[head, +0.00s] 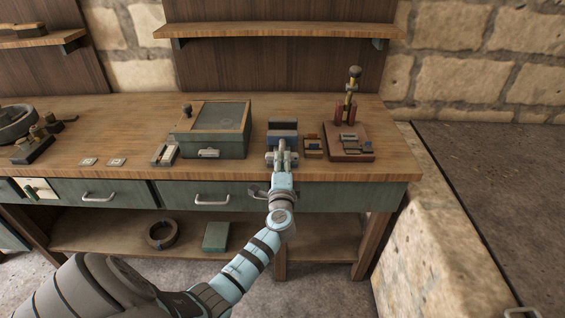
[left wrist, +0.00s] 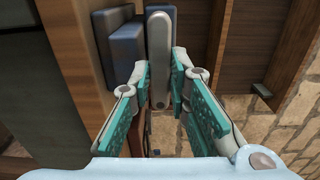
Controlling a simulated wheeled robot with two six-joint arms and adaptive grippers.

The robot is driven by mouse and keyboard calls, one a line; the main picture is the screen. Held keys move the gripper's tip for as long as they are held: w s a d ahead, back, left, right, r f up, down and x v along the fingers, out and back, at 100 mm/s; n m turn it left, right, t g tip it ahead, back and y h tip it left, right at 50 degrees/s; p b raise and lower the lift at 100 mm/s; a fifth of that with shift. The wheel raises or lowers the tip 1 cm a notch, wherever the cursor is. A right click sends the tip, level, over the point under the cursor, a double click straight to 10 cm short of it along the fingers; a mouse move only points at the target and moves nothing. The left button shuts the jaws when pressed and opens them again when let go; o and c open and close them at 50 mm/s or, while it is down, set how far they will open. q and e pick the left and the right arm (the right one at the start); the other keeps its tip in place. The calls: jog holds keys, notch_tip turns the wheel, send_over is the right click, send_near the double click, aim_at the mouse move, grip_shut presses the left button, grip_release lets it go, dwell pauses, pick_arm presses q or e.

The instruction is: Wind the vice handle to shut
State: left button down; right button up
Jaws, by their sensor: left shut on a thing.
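The blue vice (head: 283,126) stands near the front edge of the workbench, in the middle right of the head view. In the left wrist view its dark blue blocks (left wrist: 126,52) show at the upper left. The vice handle (left wrist: 158,45), a light grey rounded bar, shows in front of them, in line with my fingers. My left gripper (head: 282,154) is at the front of the vice. In the left wrist view its teal finger pads (left wrist: 160,82) lie on either side of the handle, shut on it. In the head view the gripper hides the handle. My right gripper is not in view.
A box with a framed lid (head: 212,124) stands left of the vice. A reddish-brown stand with a brass post (head: 348,142) stands close on its right, with a small block (head: 313,147) between. Drawer handles (head: 212,200) stick out below the bench edge.

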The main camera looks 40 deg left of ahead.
pick_arm(q)
jog(key=c, duration=1.5)
grip_release()
jog(key=shift+w+a+f, duration=0.1)
jog(key=v, duration=1.2)
